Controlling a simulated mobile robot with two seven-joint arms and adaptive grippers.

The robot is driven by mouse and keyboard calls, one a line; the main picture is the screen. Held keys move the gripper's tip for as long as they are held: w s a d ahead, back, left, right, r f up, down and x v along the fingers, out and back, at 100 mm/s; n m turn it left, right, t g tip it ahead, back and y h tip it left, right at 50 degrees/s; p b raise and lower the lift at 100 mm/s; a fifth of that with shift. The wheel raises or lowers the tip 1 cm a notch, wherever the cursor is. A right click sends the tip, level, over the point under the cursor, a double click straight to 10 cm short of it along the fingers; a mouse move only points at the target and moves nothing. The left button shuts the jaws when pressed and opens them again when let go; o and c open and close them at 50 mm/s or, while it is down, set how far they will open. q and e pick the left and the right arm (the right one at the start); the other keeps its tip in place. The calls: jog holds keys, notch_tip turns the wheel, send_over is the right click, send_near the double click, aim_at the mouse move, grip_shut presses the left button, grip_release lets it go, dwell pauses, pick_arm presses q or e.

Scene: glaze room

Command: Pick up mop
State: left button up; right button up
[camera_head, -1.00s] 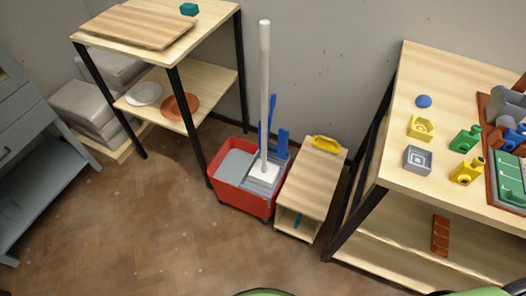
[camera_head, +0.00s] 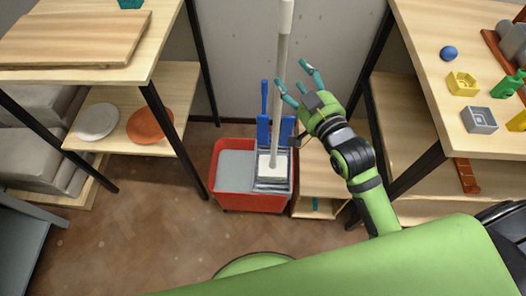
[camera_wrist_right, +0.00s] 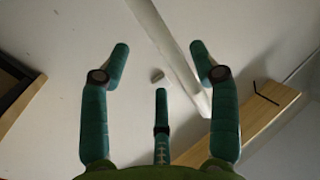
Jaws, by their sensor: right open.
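The mop (camera_head: 281,82) has a long pale handle and stands almost upright, its white head (camera_head: 272,166) in the wringer of a red bucket (camera_head: 249,202). My right gripper (camera_head: 293,77) is open beside the upper handle, its teal fingers pointing up and left. The handle also shows in the right wrist view (camera_wrist_right: 172,50), running diagonally beyond and between the spread fingers (camera_wrist_right: 160,60). Nothing is held, and whether a finger touches the handle is unclear. My left gripper is out of view.
A wooden shelf (camera_head: 158,92) with plates stands left of the bucket. A low wooden unit (camera_head: 315,180) stands right of the bucket, partly behind my right arm. A worktable (camera_head: 425,45) with small coloured blocks is farther right. A grey wall is behind. Brown floor lies open in front.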

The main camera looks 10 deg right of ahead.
aim_at(285, 53)
jog(key=shift+a+r, duration=0.2)
jog(key=shift+r, duration=0.75)
jog(key=shift+w+r+t, duration=0.15)
jog(key=shift+r+t, duration=0.15)
jog(key=shift+r, duration=0.05)
jog(key=w, duration=0.2)
jog(key=w+p, duration=0.1)
jog(key=w, duration=0.3)
jog(key=shift+w+a, duration=0.15)
jog(key=shift+a, duration=0.25)
jog(key=c, duration=1.2)
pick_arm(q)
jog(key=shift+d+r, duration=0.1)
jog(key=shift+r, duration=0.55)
pick_arm(e)
jog(key=shift+r, duration=0.15)
grip_shut()
